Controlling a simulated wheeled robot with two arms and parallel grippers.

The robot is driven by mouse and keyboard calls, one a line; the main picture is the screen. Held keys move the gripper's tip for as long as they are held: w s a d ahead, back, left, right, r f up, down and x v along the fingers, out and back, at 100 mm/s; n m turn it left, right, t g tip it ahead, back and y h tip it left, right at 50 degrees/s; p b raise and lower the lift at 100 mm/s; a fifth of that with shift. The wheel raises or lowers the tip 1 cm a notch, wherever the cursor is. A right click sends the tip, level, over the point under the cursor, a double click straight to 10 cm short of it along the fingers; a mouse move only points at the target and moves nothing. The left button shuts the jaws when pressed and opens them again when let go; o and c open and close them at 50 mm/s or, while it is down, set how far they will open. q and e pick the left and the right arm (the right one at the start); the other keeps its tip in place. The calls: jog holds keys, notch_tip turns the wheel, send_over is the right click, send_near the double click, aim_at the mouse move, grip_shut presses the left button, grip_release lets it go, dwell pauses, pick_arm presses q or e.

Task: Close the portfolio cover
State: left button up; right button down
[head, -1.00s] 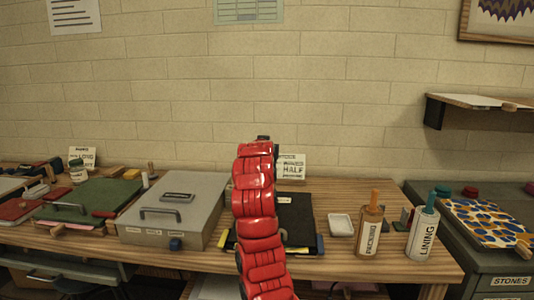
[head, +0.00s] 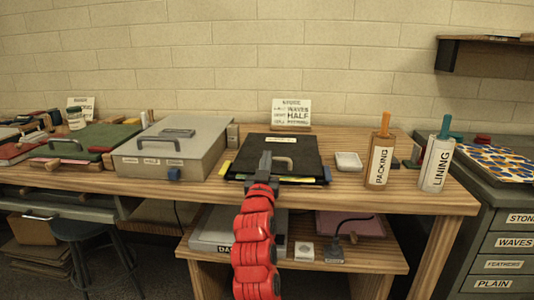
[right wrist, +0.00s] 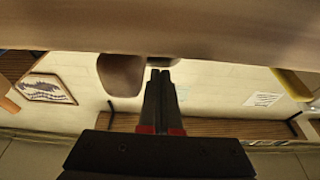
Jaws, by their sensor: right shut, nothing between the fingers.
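The black portfolio (head: 308,155) lies on the wooden bench in the head view, with a pale handle and a small white label on top. Its cover looks nearly flat; I cannot tell whether a gap remains under it. A yellow piece shows at its left and a blue one at its front right corner. My right gripper (head: 265,158) is shut and empty at the portfolio's front edge, left of the handle, hiding part of that edge. In the right wrist view its fingers (right wrist: 161,75) are together, close to a large brownish surface. Touch is unclear. My left gripper is out of view.
A grey metal box (head: 190,143) stands left of the portfolio. To the right are a small white dish (head: 348,161), the packing bottle (head: 380,160) and the lining bottle (head: 437,163). A card (head: 291,112) stands behind. A lower shelf (head: 370,259) holds several items.

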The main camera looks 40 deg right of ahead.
jog(key=shift+s+a+f, duration=0.1)
jog(key=shift+a+f, duration=0.05)
jog(key=shift+f, duration=0.5)
jog(key=shift+f, duration=0.15)
